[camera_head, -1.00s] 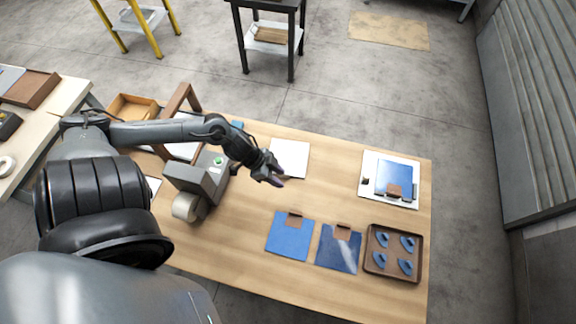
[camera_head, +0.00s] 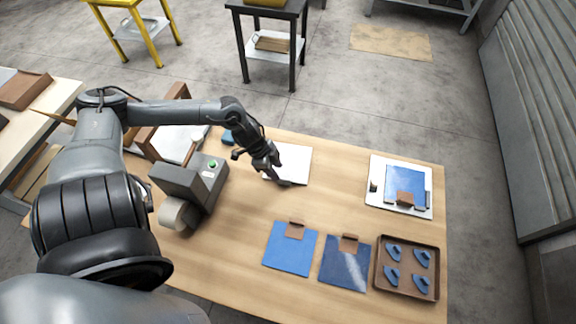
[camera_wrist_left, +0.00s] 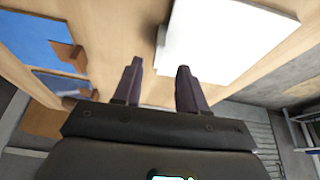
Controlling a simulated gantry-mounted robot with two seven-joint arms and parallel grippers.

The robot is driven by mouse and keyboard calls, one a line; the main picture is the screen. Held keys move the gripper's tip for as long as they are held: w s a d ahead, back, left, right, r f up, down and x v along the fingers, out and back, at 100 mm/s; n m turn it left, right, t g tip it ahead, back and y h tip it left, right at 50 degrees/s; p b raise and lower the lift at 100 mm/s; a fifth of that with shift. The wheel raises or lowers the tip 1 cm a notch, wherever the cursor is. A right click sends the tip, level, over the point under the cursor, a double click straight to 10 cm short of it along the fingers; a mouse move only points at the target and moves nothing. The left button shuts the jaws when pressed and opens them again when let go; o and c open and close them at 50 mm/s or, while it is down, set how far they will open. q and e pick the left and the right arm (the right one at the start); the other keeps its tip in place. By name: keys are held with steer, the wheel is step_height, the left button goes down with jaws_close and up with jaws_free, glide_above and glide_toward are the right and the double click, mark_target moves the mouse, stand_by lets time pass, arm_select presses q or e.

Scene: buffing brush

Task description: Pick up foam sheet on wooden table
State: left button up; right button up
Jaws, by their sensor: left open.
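A white rectangular sheet, which looks like the foam sheet (camera_head: 298,162), lies flat on the wooden table (camera_head: 240,235) near its far edge. It also shows in the left wrist view (camera_wrist_left: 222,40) as a thick white slab, right of and beyond the fingertips. My left gripper (camera_head: 279,180) is by the sheet's near left edge, and the wrist covers part of that side. In the left wrist view its two dark fingers (camera_wrist_left: 159,68) stand apart with nothing between them. Whether the fingers touch the sheet cannot be told. My right gripper is not in view.
A grey machine (camera_head: 185,182) with a green button and a roller stands left of the gripper. Blue (camera_head: 290,254) and dark blue (camera_head: 344,270) panels lie at the front. A brown tray (camera_head: 437,268) holds several blue pieces. A white board (camera_head: 377,198) bears a blue panel. The table's middle is clear.

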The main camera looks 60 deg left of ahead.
mark_target(283, 178)
arm_select(q)
steer(key=shift+d+b+x, duration=0.2)
steer(key=shift+b+x, duration=0.6)
steer(key=shift+x, duration=1.3)
steer(key=shift+w+d+f, duration=0.15)
steer(key=shift+w+f, duration=0.1)
steer(key=shift+f, duration=0.25)
jaws_close()
